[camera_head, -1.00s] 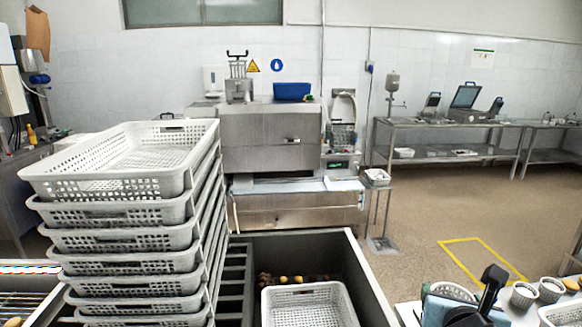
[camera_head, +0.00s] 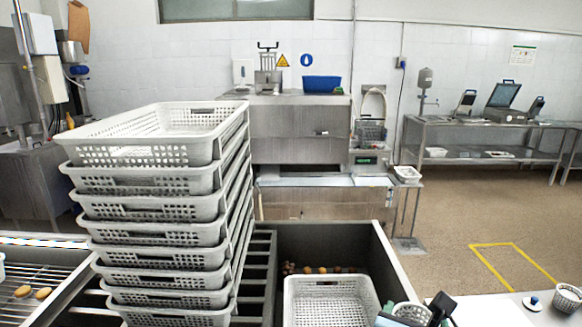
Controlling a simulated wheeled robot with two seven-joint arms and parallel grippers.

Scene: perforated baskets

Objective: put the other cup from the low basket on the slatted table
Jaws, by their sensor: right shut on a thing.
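A round white perforated cup (camera_head: 411,312) is at the bottom edge, right of centre. My right gripper (camera_head: 432,311), with black and pale blue parts, is at this cup and shut on it; its fingertips are partly cut off by the frame. The slatted table (camera_head: 62,282), with metal bars, is at the lower left and has a few yellowish potatoes on it. Part of a white object (camera_head: 2,270) shows on its far left edge. My left gripper is not in view.
A tall stack of grey perforated baskets (camera_head: 150,215) stands between the slatted table and the middle. A white basket (camera_head: 330,303) sits in a dark metal bin (camera_head: 385,262).

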